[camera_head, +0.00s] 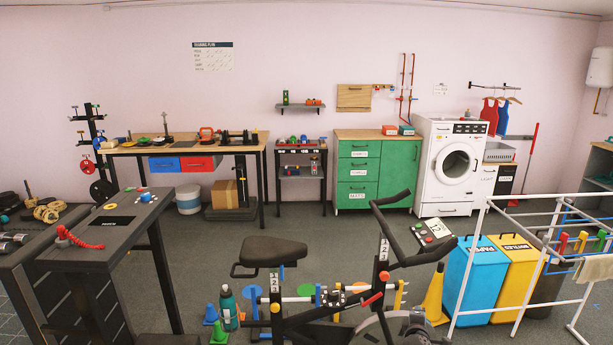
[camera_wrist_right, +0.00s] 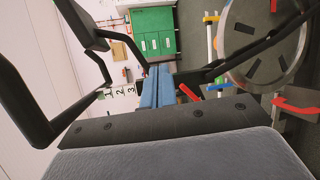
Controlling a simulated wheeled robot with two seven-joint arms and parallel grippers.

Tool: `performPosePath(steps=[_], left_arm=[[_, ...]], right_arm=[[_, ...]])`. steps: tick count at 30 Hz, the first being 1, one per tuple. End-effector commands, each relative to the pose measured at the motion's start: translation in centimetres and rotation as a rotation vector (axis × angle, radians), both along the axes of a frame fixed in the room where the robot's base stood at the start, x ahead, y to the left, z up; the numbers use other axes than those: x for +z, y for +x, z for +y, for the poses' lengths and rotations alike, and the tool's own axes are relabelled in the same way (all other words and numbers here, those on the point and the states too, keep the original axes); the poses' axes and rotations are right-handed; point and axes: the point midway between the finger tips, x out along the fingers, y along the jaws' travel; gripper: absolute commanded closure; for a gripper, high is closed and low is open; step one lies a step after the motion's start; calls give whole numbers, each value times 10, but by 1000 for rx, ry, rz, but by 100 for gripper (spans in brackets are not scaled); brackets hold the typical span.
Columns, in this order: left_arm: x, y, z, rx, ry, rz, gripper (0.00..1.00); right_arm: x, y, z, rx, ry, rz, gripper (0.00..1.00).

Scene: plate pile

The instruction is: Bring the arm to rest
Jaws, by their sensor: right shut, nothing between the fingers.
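My right gripper (camera_wrist_right: 158,72) shows in the right wrist view, with its two blue fingers side by side and shut. Nothing is held between them. The grey gripper body fills the bottom of that view. Neither gripper is in the head view, and my left gripper is not seen. In the right wrist view, black exercise bike bars (camera_wrist_right: 85,28) and a large grey disc (camera_wrist_right: 262,40) appear beyond and beside the fingers. I cannot tell their exact distance from the gripper. A rack with weight plates (camera_head: 102,190) stands at the far left in the head view.
The exercise bike (camera_head: 270,251) stands in front, with cones and a bottle (camera_head: 227,305) beside it. A dark table (camera_head: 110,222) is at left. A white drying rack (camera_head: 510,260) and bins (camera_head: 472,282) are at right. Floor behind the bike is mostly clear.

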Motion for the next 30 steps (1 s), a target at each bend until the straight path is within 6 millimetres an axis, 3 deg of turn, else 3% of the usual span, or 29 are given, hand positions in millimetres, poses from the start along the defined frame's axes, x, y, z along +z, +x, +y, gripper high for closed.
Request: performPosePath(steps=[2, 5, 12, 21, 30], left_arm=[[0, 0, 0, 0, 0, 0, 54], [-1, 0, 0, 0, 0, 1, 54], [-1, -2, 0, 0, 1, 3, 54], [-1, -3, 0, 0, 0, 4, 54], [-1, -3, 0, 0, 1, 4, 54]], right_arm=[[-3, -10, 6, -77, 201, 0, 100], [-25, -35, 19, -189, 464, 32, 100], [-99, -127, 71, -440, 939, 196, 100], [-181, -263, 138, -618, 1205, 457, 100], [-244, -396, 176, -744, 1300, 611, 100]])
